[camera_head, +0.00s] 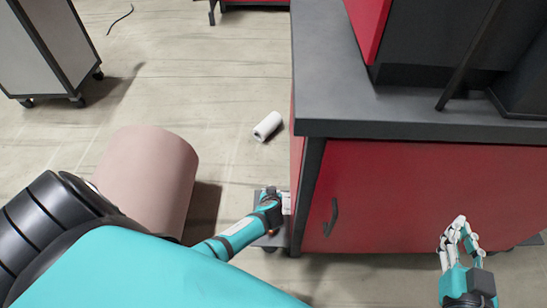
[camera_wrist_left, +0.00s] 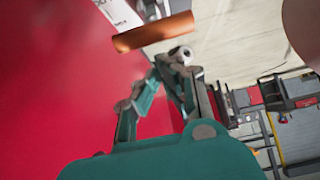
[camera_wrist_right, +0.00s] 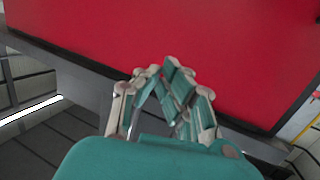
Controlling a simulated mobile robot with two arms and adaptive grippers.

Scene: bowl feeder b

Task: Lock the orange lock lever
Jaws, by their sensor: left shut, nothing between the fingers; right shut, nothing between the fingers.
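The orange lock lever (camera_wrist_left: 155,32) shows at the top of the left wrist view, beside a white part with dark print (camera_wrist_left: 118,14) on the red cabinet side. My left gripper (camera_wrist_left: 172,62) is shut and empty just below the lever in that view; whether they touch is hard to tell. In the head view my left gripper (camera_head: 280,200) is low at the cabinet's left side, and the lever cannot be made out clearly there. My right gripper (camera_head: 460,228) is shut and empty in front of the red cabinet front; its fingers also show in the right wrist view (camera_wrist_right: 155,72).
The red cabinet (camera_head: 400,190) has a dark top (camera_head: 330,90) and a black handle (camera_head: 333,217). A pink cylinder (camera_head: 150,175) stands on the floor to the left. A white roll (camera_head: 267,126) lies on the floor. A grey wheeled cabinet (camera_head: 45,45) is at the far left.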

